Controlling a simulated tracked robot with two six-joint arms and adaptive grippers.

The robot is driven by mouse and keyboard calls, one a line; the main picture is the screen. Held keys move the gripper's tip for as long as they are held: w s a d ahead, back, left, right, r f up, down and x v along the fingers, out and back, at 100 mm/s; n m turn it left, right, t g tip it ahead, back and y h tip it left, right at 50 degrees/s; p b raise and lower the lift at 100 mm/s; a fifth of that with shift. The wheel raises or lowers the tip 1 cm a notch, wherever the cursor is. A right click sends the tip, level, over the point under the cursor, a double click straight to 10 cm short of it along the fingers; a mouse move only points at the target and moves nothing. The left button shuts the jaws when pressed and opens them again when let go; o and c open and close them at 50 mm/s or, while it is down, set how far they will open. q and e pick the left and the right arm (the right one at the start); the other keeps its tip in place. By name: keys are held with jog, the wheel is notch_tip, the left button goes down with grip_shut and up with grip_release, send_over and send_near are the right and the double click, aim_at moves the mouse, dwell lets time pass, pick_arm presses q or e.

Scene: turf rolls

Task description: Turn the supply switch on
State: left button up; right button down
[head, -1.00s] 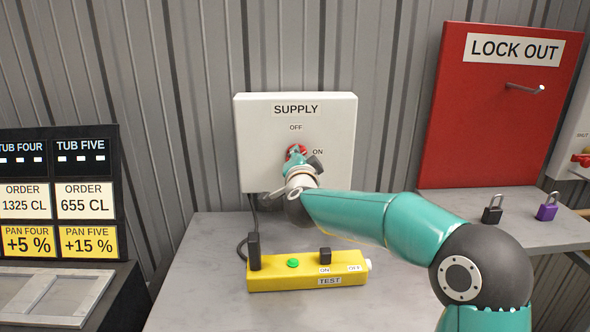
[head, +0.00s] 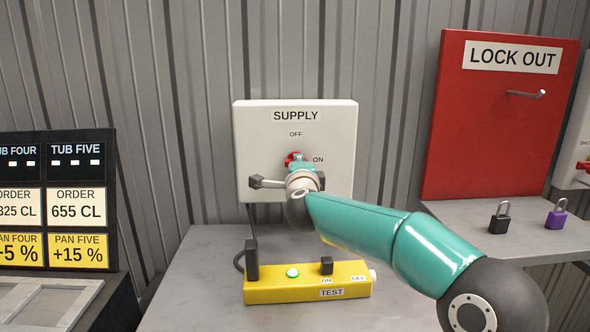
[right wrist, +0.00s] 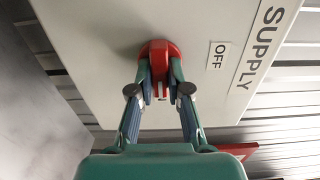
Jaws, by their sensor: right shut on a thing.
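The white supply box (head: 250,140) is fixed to the ribbed wall, marked OFF above its red switch (head: 289,160) and ON to the right of it. My right gripper (head: 297,164) is at the switch, and my wrist covers much of it in the head view. In the right wrist view the two fingers (right wrist: 159,84) are closed on the handle of the red switch (right wrist: 158,47), with the OFF label (right wrist: 219,55) beside it. Which mark the handle points to is hard to tell. My left gripper is out of view.
A yellow test unit (head: 310,292) with a bright green lamp (head: 292,272) sits on the grey table (head: 200,270) below the box. A red lock-out board (head: 495,130) stands at right, with black (head: 499,219) and purple (head: 557,214) padlocks before it. An order board (head: 85,200) is at left.

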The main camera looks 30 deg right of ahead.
dwell(0.3)
jog(key=c, duration=1.1)
grip_release()
jog(key=shift+w, duration=0.1)
jog(key=shift+v, duration=6)
jog(key=shift+d+f, duration=0.1)
jog(key=shift+f, duration=0.05)
